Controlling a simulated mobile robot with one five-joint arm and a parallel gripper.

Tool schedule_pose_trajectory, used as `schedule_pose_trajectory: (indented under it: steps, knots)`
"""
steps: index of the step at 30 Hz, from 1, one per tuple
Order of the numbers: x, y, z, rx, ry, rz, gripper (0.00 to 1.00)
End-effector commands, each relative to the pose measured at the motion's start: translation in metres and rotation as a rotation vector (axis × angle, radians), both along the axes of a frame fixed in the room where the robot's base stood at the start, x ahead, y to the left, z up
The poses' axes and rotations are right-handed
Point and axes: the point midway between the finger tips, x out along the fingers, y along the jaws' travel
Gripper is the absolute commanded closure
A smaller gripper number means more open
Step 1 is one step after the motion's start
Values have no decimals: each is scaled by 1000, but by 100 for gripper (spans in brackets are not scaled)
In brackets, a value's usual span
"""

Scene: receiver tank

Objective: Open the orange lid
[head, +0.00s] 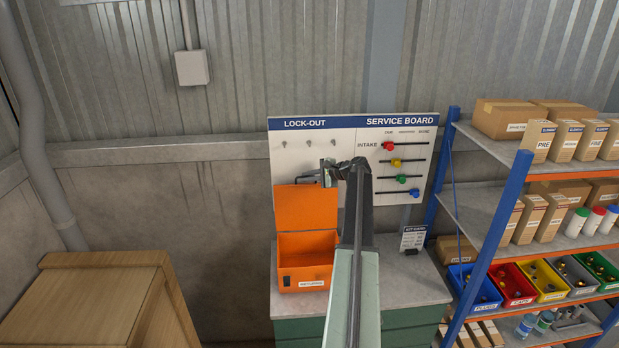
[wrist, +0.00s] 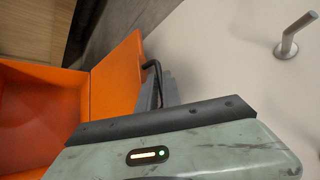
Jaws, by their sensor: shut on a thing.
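The orange lid (head: 305,208) stands up, swung open at the back of the orange box (head: 305,277) on the bench. The box's inside shows from above, and I see nothing in it. A black handle (head: 308,179) sits at the lid's top edge. My gripper (head: 328,174) is at that handle, in front of the board, and is shut on it. In the wrist view the lid (wrist: 117,75) and the black handle (wrist: 152,70) are beside my gripper (wrist: 158,92). My own wrist housing hides part of the jaws.
A service board (head: 350,140) with empty lock-out hooks and coloured sliding knobs stands close behind. A hook (wrist: 290,42) also shows in the wrist view. A small card stand (head: 412,240) is on the bench's right. Loaded shelves (head: 500,220) stand right; a wooden crate (head: 95,300) stands left.

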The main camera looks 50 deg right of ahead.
Motion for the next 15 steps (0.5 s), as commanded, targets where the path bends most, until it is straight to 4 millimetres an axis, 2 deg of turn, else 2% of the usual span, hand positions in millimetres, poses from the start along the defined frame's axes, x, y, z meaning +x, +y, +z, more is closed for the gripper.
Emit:
schedule_pose_trajectory:
  steps: [4,6,7,15]
  knots:
    - [1,2,3,5,-9,3,100]
    - [1,1,3,4,-7,3,77]
    - [0,1,2,4,-7,2,69]
    - [-2,-1,1,3,-5,0,69]
